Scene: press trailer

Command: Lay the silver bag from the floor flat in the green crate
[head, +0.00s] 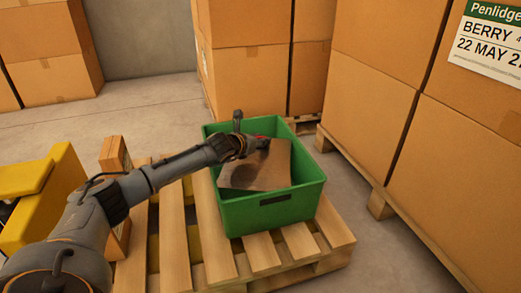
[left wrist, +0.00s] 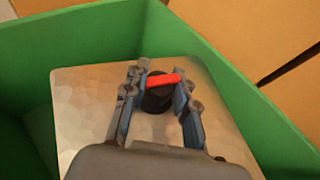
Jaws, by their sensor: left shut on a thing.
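The silver bag (head: 262,172) is a flat, shiny sheet within the outline of the green crate (head: 268,212). It looks tilted in the head view, and I cannot tell whether it touches the crate floor. My left gripper (head: 257,146) is over the bag's far part, inside the crate's outline. In the left wrist view the gripper (left wrist: 160,95) has its fingers on either side of a black spout with a red top (left wrist: 162,79) on the silver bag (left wrist: 85,100). The green crate's walls (left wrist: 85,40) surround the bag there. My right gripper is out of view.
The crate stands on a wooden pallet (head: 205,235). A narrow cardboard box (head: 115,155) and a yellow object (head: 40,190) are at the left. Tall stacks of cartons (head: 375,85) rise behind and to the right. Bare floor shows at the back left.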

